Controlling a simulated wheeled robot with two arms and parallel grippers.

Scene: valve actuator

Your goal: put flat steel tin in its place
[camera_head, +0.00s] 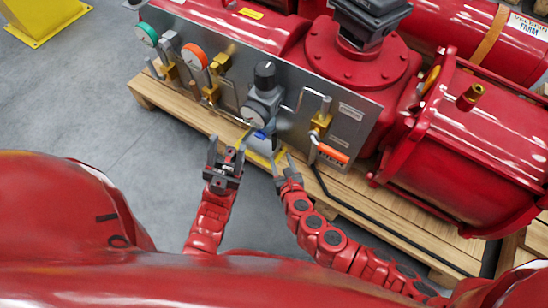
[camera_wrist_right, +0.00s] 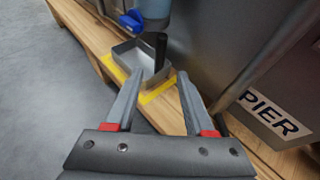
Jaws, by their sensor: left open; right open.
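The flat steel tin (camera_wrist_right: 128,52) is a shallow, open grey tray on the wooden ledge in the right wrist view. Yellow marking (camera_wrist_right: 153,93) shows along its near and left sides; I cannot tell how exactly it lies within it. In the head view the tin (camera_head: 262,144) is small, below the gauge panel. My right gripper (camera_head: 282,160) is open and empty, just short of the tin; its spread fingers also show in the wrist view (camera_wrist_right: 158,88). My left gripper (camera_head: 226,147) is open and empty, left of the tin.
A dark upright rod (camera_wrist_right: 161,50) stands at the tin's right corner. The steel panel (camera_head: 340,115) with gauges and valves rises behind the ledge. The wooden pallet (camera_head: 190,112) carries the red actuator (camera_head: 365,65).

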